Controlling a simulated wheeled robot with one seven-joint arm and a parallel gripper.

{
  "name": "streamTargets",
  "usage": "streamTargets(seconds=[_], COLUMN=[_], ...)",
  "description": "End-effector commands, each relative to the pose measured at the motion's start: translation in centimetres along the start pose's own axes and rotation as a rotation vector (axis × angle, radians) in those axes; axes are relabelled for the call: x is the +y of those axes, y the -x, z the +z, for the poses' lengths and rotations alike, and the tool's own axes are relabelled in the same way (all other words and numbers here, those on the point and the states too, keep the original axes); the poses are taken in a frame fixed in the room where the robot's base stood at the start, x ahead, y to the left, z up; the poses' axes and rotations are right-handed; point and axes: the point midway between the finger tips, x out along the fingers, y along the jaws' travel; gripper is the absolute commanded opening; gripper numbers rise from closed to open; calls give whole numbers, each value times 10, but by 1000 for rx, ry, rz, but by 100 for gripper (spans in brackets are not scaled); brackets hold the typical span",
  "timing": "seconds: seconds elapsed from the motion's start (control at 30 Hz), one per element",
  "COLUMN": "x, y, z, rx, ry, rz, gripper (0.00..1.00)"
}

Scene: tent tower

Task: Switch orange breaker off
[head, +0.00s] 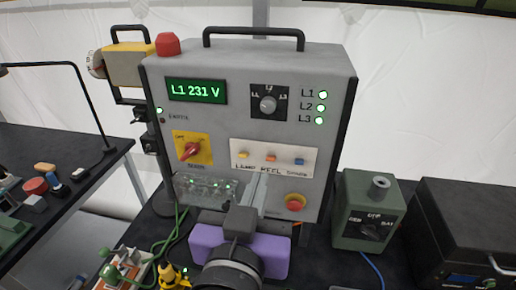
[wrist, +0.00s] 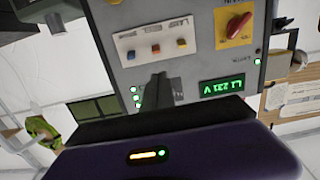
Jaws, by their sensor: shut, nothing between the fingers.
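The orange breaker (head: 271,158) is the middle switch on a white plate (head: 304,153) on the grey power box (head: 243,95), above the label REEL. A yellow breaker (head: 243,155) is to its left and a blue one (head: 299,161) to its right. In the wrist view, which is upside down, the orange breaker (wrist: 156,49) is between the blue and yellow ones. I cannot tell its switch position. My gripper (head: 259,180) is shut and empty, below the plate in the head view. Its fingers (wrist: 163,84) end near the plate's edge in the wrist view, apparently apart from the breaker.
A red rotary switch (head: 191,151) on yellow and a red stop button (head: 295,202) are on the same face. A clear cover (head: 205,190) is at lower left. A green box (head: 370,225) and black box (head: 465,215) stand right; clutter lies left.

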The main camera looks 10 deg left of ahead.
Motion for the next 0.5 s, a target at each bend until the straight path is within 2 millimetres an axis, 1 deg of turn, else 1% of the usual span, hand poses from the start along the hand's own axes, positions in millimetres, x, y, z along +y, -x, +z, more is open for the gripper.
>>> streamTargets(seconds=[0.1, 0.37, 0.5], x=[3, 2, 2], y=[0, 0, -5], z=[5, 5, 4], rx=[-20, -18, -18], ry=[-15, -17, -16], rz=[11, 8, 9], gripper=[0, 0, 0])
